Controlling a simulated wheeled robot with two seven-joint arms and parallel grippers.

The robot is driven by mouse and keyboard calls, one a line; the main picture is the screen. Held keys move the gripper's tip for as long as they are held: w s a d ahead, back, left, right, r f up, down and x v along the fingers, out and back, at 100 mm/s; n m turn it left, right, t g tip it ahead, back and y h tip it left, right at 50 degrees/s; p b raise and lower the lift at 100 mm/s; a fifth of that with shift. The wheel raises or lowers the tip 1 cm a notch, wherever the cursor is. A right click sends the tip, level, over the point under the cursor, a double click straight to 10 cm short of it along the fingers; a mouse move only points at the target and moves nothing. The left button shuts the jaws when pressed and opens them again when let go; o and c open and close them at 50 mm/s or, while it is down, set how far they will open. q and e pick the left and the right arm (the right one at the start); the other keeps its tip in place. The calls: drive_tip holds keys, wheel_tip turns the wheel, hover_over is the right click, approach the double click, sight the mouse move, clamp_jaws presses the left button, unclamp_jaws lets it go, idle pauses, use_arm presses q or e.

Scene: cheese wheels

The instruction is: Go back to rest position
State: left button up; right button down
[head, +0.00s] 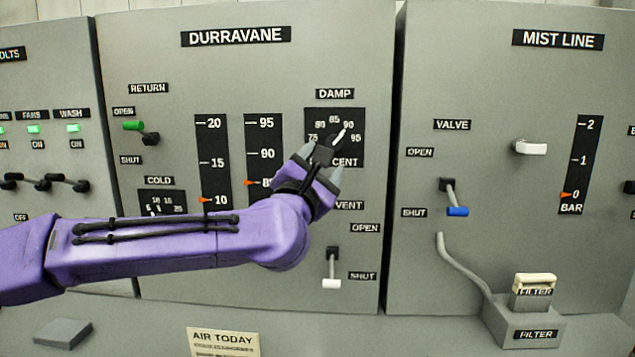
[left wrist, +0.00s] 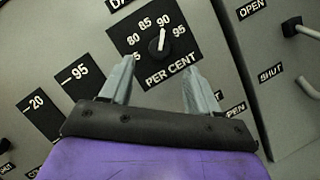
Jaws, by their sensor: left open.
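My left arm is purple and reaches in from the left in the head view. My left gripper (head: 322,166) is in front of the DAMP dial (head: 341,137) on the DURRAVANE panel (head: 240,75). In the left wrist view my left gripper (left wrist: 157,80) has its two grey fingers apart with nothing between them. The dial knob (left wrist: 157,43) shows beyond the fingertips, its white pointer close to 90. I cannot tell the exact gap between fingertips and knob. My right gripper is not in view.
The MIST LINE panel (head: 500,80) stands to the right, with a blue-tipped valve lever (head: 457,211) and a FILTER box (head: 525,325). A white-tipped VENT lever (head: 331,283) is below my gripper. A green-tipped RETURN lever (head: 133,126) is at upper left. A paper notice (head: 222,342) is at the bottom.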

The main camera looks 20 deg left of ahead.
use_arm(q)
drive_tip(key=v, duration=0.3)
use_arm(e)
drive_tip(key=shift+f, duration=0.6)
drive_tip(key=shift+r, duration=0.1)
